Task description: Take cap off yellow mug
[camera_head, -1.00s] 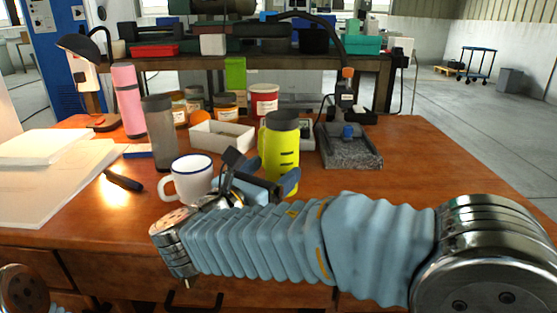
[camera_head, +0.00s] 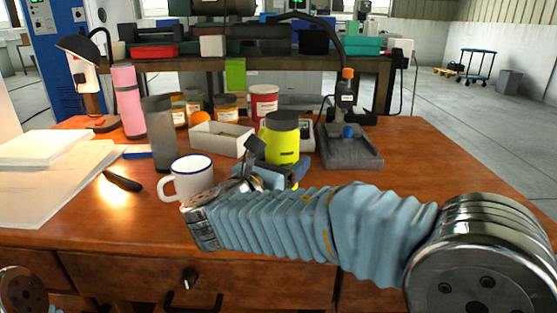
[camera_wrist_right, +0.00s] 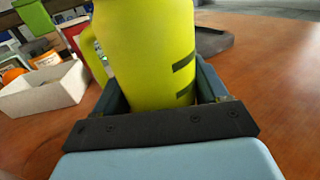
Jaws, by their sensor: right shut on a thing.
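The yellow mug (camera_head: 282,146) stands upright on the wooden desk, with a dark cap (camera_head: 283,120) on its top. My right gripper (camera_head: 272,178) is shut on the lower body of the mug. In the right wrist view the yellow mug (camera_wrist_right: 150,50) fills the space between the two fingers of my right gripper (camera_wrist_right: 162,88), and its handle points left. The cap is out of frame there. In the head view my gripper and wrist hide the mug's base. My left gripper is not in view.
A white mug (camera_head: 193,177) stands close left of my right wrist. A white box (camera_head: 222,139) is behind it, and a grey tray-like stand (camera_head: 349,150) is right of the yellow mug. A grey bottle (camera_head: 160,135) stands left. The desk's right side is clear.

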